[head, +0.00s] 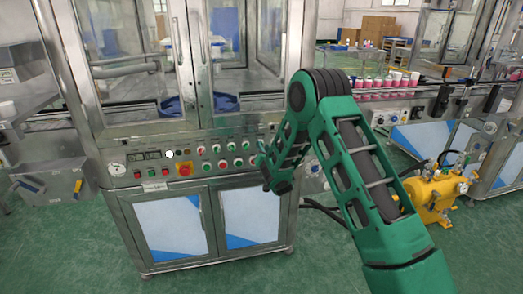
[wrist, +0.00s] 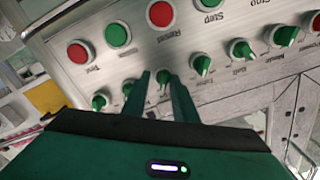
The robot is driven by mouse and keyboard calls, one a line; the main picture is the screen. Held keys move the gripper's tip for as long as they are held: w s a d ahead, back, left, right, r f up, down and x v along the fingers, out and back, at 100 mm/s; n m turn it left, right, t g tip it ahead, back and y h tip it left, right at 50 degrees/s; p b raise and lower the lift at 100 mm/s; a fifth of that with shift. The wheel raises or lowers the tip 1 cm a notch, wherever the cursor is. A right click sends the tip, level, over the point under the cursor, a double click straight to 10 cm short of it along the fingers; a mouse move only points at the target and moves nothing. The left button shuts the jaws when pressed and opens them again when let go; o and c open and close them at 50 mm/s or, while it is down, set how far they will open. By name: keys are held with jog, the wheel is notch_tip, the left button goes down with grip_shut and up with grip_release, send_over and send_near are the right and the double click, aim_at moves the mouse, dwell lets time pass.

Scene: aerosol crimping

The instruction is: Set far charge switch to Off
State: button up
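A row of green rotary switches runs along the steel control panel (head: 150,172). In the wrist view the panel appears upside down, and the small labels beside the switches are too blurred to read surely, so I cannot tell which is the far charge switch. My gripper (wrist: 160,74) is open, its two green fingers pointing at the panel. One green switch (wrist: 163,79) shows between the fingertips; I cannot tell whether they touch it. Other green switches stand to its left (wrist: 128,88) and right (wrist: 202,65). In the head view my arm partly hides the panel's right end.
Red (wrist: 160,14) and green (wrist: 117,35) push buttons form a row beside the switches. A red emergency stop (head: 184,169) on a yellow base sits further left on the panel. Glass doors (head: 120,100) are above and cabinet doors below. A yellow pump (head: 437,195) stands at right.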

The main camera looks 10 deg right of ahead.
jog(key=shift+a, duration=0.15)
jog(key=shift+a, duration=0.15)
grip_shut()
jog(key=shift+f, duration=0.1)
jog(key=n, duration=1.1)
jog(key=shift+s+f+n, duration=0.1)
jog(key=shift+f+n, duration=0.05)
jog(key=shift+n, duration=0.25)
